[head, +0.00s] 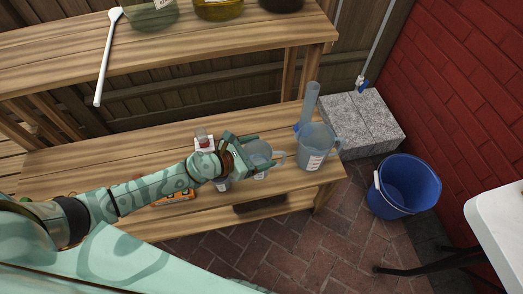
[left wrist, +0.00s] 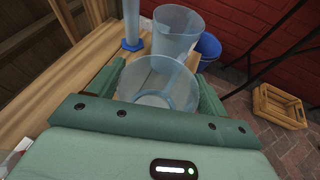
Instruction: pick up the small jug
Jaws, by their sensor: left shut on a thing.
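The small jug (head: 260,151) is a clear, bluish, open-topped vessel near the right part of the lower wooden bench. My left gripper (head: 264,154) comes in from the left and is shut on it, one finger on each side. In the left wrist view the small jug (left wrist: 158,92) sits upright between the green fingers, its round rim open toward the camera. Its base is partly hidden by the gripper, and I cannot tell whether it touches the bench. My right gripper is out of view.
A larger clear jug (head: 317,152) and a tall blue measuring cylinder (head: 309,103) stand just right of the small jug. A blue bucket (head: 405,187) is on the brick floor. An orange item (head: 175,197) lies near the bench's front edge. A wooden crate (left wrist: 279,106) shows in the wrist view.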

